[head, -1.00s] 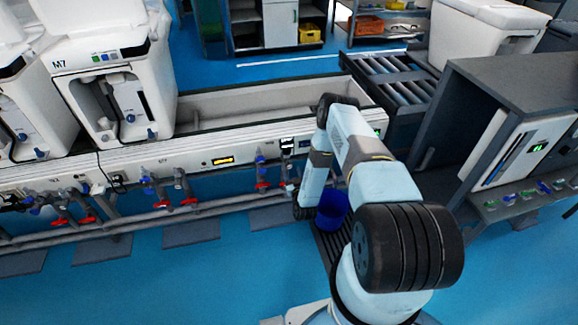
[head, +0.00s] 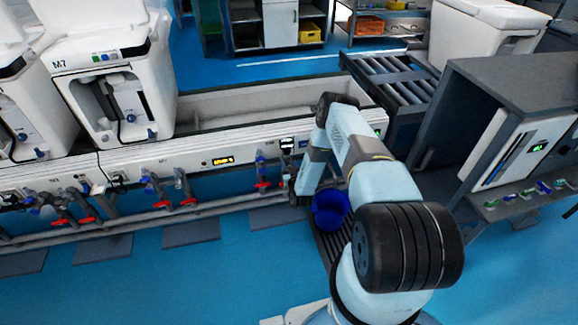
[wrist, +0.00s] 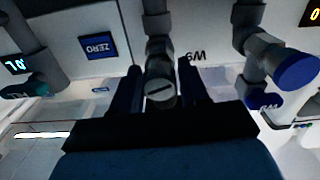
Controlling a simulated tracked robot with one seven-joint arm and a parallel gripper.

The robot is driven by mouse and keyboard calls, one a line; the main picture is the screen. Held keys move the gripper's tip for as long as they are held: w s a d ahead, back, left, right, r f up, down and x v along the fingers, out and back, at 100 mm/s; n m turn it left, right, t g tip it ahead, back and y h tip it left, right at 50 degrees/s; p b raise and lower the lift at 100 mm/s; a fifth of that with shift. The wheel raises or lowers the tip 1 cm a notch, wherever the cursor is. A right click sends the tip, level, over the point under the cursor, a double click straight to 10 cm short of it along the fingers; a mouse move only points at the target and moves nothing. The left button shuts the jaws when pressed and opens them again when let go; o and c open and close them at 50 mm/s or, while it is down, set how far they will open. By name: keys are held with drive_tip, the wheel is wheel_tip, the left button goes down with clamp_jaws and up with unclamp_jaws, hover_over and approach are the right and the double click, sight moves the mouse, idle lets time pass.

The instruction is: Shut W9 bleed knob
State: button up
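In the wrist view, a round grey knob (wrist: 161,94) with a dark slot across its face sits at the end of a grey pipe fitting. An upside-down W9 label (wrist: 195,56) is on the white panel just right of this fitting. My gripper (wrist: 162,84) has its two dark blue fingers apart, one on each side of the knob. Narrow gaps seem to show between the fingers and the knob, so I see no firm contact. In the head view, my wrist is low at the white bench front (head: 235,160), and my fingers and the knob cannot be made out there.
A blue-capped valve (wrist: 298,70) stands close on the right in the wrist view, and a ZERO plate (wrist: 98,45) is on the left. In the head view, a blue bucket (head: 330,208) stands beside my forearm. Red-handled valves (head: 188,202) line the pipe to the left.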

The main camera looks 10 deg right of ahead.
drive_tip(key=c, duration=0.7)
drive_tip(key=shift+m, duration=0.3)
drive_tip(key=m, duration=0.3)
drive_tip(key=o, duration=1)
drive_tip(key=s, duration=1.3)
drive_tip(key=shift+s+f, duration=0.1)
drive_tip(key=shift+s, duration=0.3)
